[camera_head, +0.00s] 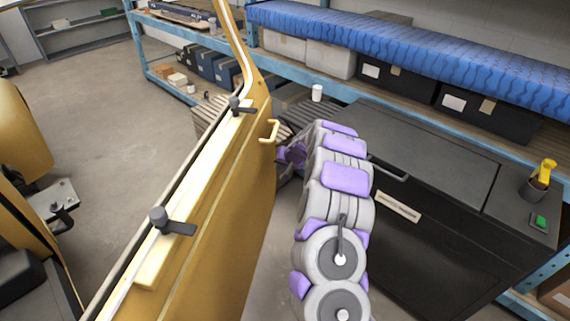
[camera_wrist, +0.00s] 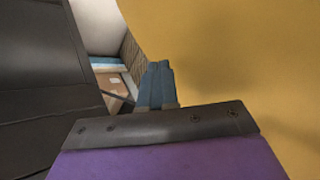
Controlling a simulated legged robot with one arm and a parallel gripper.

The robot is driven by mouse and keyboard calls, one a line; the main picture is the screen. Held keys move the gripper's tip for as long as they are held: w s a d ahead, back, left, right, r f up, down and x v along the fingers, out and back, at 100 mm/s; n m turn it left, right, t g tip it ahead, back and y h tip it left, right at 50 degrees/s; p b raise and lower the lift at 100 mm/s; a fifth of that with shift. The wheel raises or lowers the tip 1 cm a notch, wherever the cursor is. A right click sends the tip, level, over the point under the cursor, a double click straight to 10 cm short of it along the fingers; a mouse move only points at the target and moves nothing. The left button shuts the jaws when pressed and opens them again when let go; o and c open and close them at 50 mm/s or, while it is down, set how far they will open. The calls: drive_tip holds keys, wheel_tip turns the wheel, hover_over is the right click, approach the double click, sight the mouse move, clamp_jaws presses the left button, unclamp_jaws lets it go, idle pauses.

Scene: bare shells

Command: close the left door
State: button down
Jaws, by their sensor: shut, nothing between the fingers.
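The left door (camera_head: 225,200) is a yellow panel that stands open and runs diagonally up through the head view. It has a yellow handle (camera_head: 269,131) and black latch knobs along its edge. In the wrist view the yellow door surface (camera_wrist: 250,60) fills the right side. My gripper (camera_head: 290,154) is beside the door's right face, just below the handle; part of it is hidden behind my arm. In the wrist view my gripper's fingers (camera_wrist: 156,82) are together with nothing between them, close to the yellow surface. I cannot tell whether they touch it.
Blue shelving (camera_head: 290,62) with boxes lines the back. A yellow vehicle body (camera_head: 22,130) is at the left. Open floor (camera_head: 110,110) lies left of the door.

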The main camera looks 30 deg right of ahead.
sight(265, 168)
drive_tip(key=shift+w+a+f, duration=0.25)
drive_tip(key=shift+w+a, duration=0.5)
drive_tip(key=shift+a, duration=0.1)
drive_tip(key=shift+w+a+f, duration=0.25)
drive_tip(key=shift+w+a, duration=0.5)
drive_tip(key=shift+a, duration=0.1)
